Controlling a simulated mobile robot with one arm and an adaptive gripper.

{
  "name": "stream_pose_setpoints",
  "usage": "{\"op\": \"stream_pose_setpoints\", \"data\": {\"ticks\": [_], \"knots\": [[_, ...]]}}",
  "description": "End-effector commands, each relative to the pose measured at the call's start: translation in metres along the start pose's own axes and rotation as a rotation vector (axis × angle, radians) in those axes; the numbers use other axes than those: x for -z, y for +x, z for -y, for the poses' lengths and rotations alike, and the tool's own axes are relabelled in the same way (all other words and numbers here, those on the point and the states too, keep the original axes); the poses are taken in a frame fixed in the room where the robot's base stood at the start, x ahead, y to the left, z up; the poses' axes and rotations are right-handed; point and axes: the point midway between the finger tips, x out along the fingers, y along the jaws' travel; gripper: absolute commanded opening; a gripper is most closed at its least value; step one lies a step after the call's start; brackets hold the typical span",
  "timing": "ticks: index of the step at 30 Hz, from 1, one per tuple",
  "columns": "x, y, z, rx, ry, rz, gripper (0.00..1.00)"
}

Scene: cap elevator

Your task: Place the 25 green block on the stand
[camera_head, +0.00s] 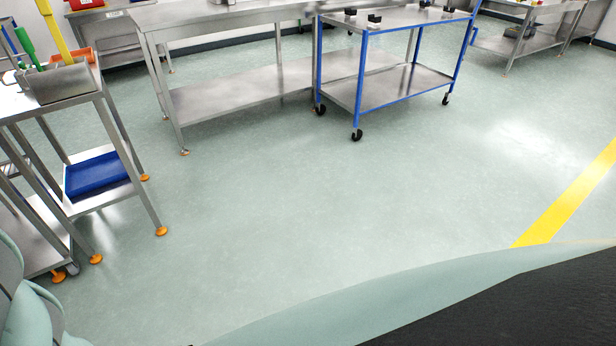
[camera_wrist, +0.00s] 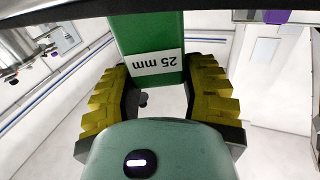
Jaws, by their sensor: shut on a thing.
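In the wrist view, a green block (camera_wrist: 150,34) with a white "25 mm" label sits between the yellow ridged fingers of my gripper (camera_wrist: 160,78). My gripper is shut on it, and the block's far end runs out of the top of the picture. My gripper is not visible in the head view. I cannot tell which thing is the stand; small black pieces (camera_head: 374,20) sit on top of a blue-framed cart (camera_head: 400,18) at the back.
A long steel table (camera_head: 215,20) stands left of the cart. At the left, a steel table holds a metal bin (camera_head: 62,82) with green and yellow handles; a blue tray (camera_head: 97,174) lies on its lower shelf. The middle floor (camera_head: 290,220) is clear, with a yellow line (camera_head: 570,200) at right.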

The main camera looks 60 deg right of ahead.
Motion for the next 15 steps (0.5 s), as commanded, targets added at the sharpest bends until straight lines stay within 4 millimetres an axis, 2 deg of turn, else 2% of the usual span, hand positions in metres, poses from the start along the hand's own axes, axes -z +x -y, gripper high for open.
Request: {"op": "stream_pose_setpoints", "data": {"ticks": [3, 4, 11, 15], "knots": [[-0.0042, -0.0002, -0.0006, -0.001, 0.0, -0.001, 0.05], [-0.0033, -0.0002, -0.0007, -0.001, -0.001, -0.001, 0.49], [-0.0028, -0.0002, -0.0017, -0.004, -0.001, 0.0, 0.73], [-0.0029, -0.0003, -0.002, -0.004, -0.001, 0.001, 0.73]]}}
